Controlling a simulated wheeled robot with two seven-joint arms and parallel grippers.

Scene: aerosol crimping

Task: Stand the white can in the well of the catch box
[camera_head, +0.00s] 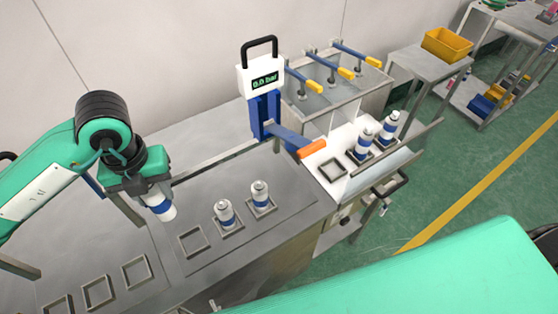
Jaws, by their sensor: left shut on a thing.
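My left gripper (147,196) is shut on a white can (160,207) with a blue band. It holds the can tilted in the air above the left part of the metal bench; the can's upper part is hidden by the jaws. On the right, a pale surface beside a clear-walled box holds a row of square wells. The nearest well (333,168) is empty. Two similar white and blue cans (364,141) (388,125) stand in the wells behind it. I cannot tell surely which part is the catch box. My right gripper is not in view.
Two white and blue cans (224,212) (261,195) stand in square frames on the bench; an empty frame (193,242) is beside them. A blue post with a white gauge (262,80) and an orange-tipped lever (312,149) stands between bench and wells. Blue levers with yellow grips (316,87) are behind.

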